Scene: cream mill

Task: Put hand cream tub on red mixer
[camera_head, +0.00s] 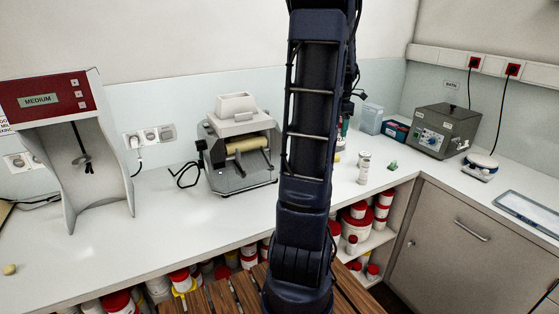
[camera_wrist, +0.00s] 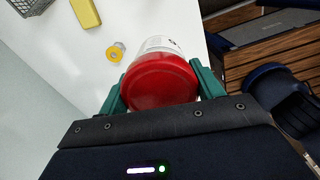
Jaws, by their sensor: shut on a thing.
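The hand cream tub, white with a red lid (camera_wrist: 160,82), is in my gripper (camera_wrist: 158,74) in the wrist view. The green fingers press on both sides of it, and its lid faces the wrist camera. The white counter lies beyond it; I cannot tell how high above it the tub is. In the head view my arm hides the gripper and most or all of the tub. The red mixer (camera_head: 46,97) stands on the counter at the left, with a red panel reading MEDIUM and a stirrer hanging over its open base (camera_head: 100,203).
A grey roller mill (camera_head: 238,150) stands between the mixer and my arm. Small jars (camera_head: 363,168), a grey heating box (camera_head: 444,130) and a scale (camera_head: 480,168) are at the right. Counter (camera_head: 165,215) is free between mixer and mill. The wrist view shows a yellow block (camera_wrist: 85,12) and a yellow ring (camera_wrist: 115,52).

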